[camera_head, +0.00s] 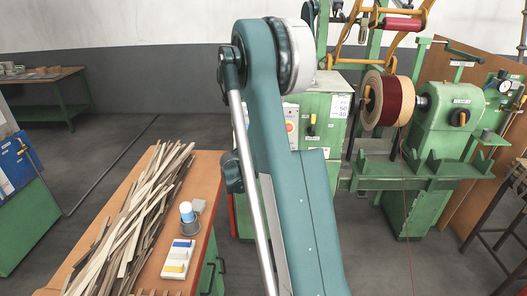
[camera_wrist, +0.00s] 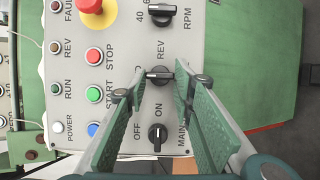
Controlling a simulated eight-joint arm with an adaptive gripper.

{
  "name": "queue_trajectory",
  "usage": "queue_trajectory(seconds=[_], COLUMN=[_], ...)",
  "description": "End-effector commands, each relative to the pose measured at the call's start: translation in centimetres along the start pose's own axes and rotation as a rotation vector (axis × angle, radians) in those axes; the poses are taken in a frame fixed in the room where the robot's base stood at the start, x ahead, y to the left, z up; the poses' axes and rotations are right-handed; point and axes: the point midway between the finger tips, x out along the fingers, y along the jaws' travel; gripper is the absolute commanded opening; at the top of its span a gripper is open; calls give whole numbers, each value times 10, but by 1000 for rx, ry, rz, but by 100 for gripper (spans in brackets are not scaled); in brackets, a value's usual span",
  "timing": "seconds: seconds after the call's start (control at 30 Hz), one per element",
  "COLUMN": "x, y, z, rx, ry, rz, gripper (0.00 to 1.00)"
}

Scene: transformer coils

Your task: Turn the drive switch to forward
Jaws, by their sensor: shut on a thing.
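The drive switch (camera_wrist: 160,76) is a black rotary knob on the grey control panel (camera_wrist: 120,20) in the wrist view. Its handle lies crosswise in the picture, and a REV label stands just above it. My gripper (camera_wrist: 161,70) has one green finger on each side of this knob and is shut on it. The fingers hide the panel to both sides, including other labels around the switch. In the head view, my arm covers the gripper and most of the panel.
The RPM knob (camera_wrist: 160,14) is above and the main switch (camera_wrist: 157,134) below, between the fingers. The stop button (camera_wrist: 94,55), start button (camera_wrist: 94,95) and red emergency knob (camera_wrist: 92,5) are left. A workbench (camera_head: 205,170) with strips stands left of my arm.

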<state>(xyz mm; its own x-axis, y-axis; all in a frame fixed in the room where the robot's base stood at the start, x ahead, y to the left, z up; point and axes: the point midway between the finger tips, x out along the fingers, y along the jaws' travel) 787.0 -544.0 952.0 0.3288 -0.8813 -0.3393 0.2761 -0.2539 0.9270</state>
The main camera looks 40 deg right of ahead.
Motion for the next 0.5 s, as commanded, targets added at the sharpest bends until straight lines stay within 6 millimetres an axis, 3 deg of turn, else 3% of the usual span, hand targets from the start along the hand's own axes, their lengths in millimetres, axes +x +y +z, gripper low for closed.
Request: queue_trajectory(seconds=[0.13, 0.5], x=[0, -1], y=[0, 0], z=[0, 0], rx=[0, 0], ry=[0, 0], rz=[0, 0], gripper=[40, 40])
